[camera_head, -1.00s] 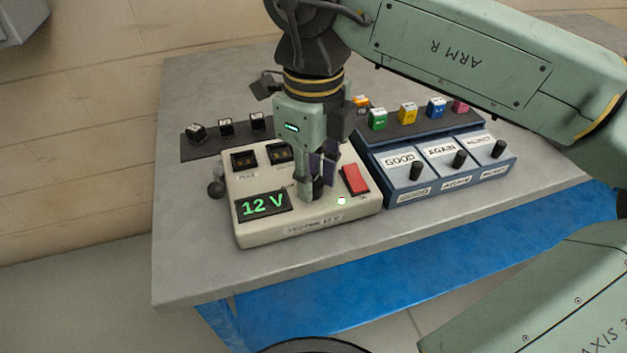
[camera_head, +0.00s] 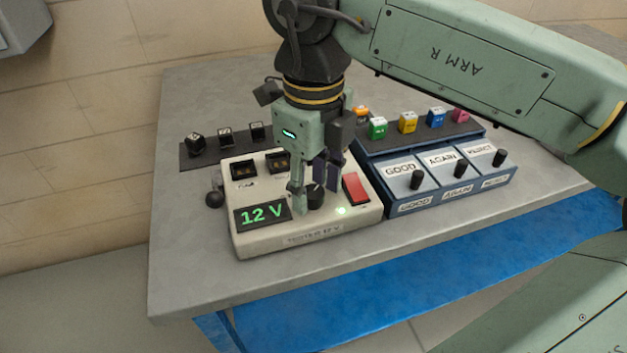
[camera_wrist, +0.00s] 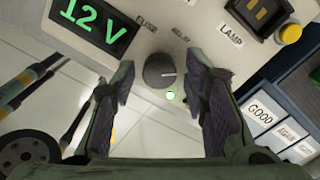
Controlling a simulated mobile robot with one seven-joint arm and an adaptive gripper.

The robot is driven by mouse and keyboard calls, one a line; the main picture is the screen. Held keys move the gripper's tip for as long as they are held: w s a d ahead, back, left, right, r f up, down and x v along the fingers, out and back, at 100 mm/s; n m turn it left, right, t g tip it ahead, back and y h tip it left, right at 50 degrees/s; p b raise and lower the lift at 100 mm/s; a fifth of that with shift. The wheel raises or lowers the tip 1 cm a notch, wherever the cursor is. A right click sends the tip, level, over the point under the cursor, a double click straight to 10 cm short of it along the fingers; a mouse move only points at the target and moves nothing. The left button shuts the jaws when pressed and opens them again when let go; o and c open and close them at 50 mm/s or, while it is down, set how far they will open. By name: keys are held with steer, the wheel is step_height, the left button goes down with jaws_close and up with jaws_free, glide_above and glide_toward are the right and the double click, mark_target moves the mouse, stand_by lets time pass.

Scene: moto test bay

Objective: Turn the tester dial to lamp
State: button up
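The tester (camera_head: 345,222) is a cream box on the grey bench, with its display (camera_head: 263,212) reading "12 V" in green. Its dark round dial (camera_head: 316,197) sits right of the display. In the wrist view the dial (camera_wrist: 160,70) has a pale mark at its right side, and small "FUSE" and "RELAY" labels are above it. A larger "LAMP" label (camera_wrist: 232,38) is by a socket. My gripper (camera_head: 314,192) points down over the dial. Its fingers are spread on both sides of the dial, with visible gaps in the wrist view.
A red switch (camera_head: 356,188) and a lit green light (camera_head: 341,211) are right of the dial. The blue box (camera_head: 450,190) labelled GOOD, AGAIN and REJECT stands close on the right. Coloured blocks and a dark strip (camera_head: 230,147) lie behind. The front bench edge is clear.

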mark_target(314, 192)
steer(key=shift+o, duration=0.2)
step_height(314, 192, up, 12)
stand_by(0.6)
steer(key=shift+s, duration=0.1)
